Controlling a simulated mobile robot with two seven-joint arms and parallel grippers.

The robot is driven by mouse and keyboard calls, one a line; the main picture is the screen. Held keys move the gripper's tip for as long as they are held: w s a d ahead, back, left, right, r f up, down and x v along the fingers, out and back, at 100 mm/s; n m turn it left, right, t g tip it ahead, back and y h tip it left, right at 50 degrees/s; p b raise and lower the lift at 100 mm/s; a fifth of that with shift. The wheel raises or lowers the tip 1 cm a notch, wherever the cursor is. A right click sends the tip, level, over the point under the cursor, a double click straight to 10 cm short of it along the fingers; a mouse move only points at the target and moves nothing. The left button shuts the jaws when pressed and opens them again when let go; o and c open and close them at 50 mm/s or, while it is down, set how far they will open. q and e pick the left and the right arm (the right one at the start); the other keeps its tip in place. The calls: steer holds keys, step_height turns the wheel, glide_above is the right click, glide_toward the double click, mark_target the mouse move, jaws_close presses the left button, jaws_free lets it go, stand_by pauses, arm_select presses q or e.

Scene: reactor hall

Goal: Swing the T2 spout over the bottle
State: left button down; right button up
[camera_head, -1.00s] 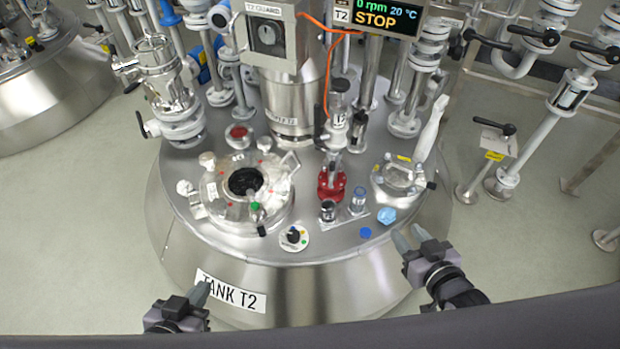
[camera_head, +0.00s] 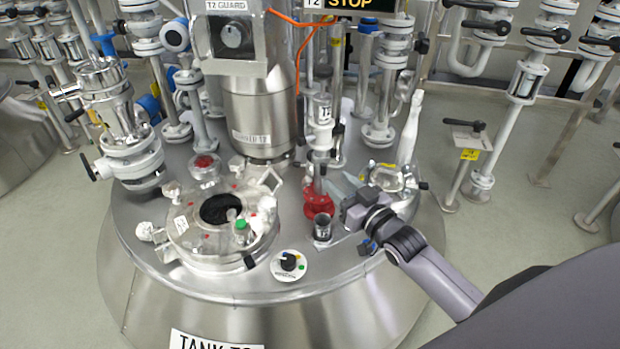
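The T2 sampling fitting (camera_head: 321,112) stands upright on the tank top with a white T2 label. Below it is a red valve body (camera_head: 318,201); I cannot tell the spout's outlet clearly. A small grey cup-like vessel (camera_head: 323,228) with a dark opening stands in front of the red body. A second, clear vessel, perhaps the bottle, is hidden behind my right gripper. My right gripper (camera_head: 343,183) reaches in from the right, just right of the red body. Its fingers look apart with nothing seen between them; contact with the spout cannot be told. My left gripper is out of view.
A round manhole lid (camera_head: 222,238) with clamps lies left on the tank top. A black knob on a white disc (camera_head: 289,265) sits in front. A glass port (camera_head: 393,180) and a white standing tool (camera_head: 410,128) are right. Pipes crowd the back.

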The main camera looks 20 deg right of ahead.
mark_target(325, 170)
steer(key=shift+w+a+b, duration=0.25)
steer(key=shift+w+b, duration=0.25)
steer(key=shift+w, duration=1.2)
steer(key=shift+w+a+b, duration=0.2)
steer(key=shift+w+b, duration=0.25)
steer(key=shift+w, duration=1.25)
steer(key=shift+c, duration=0.3)
jaws_close()
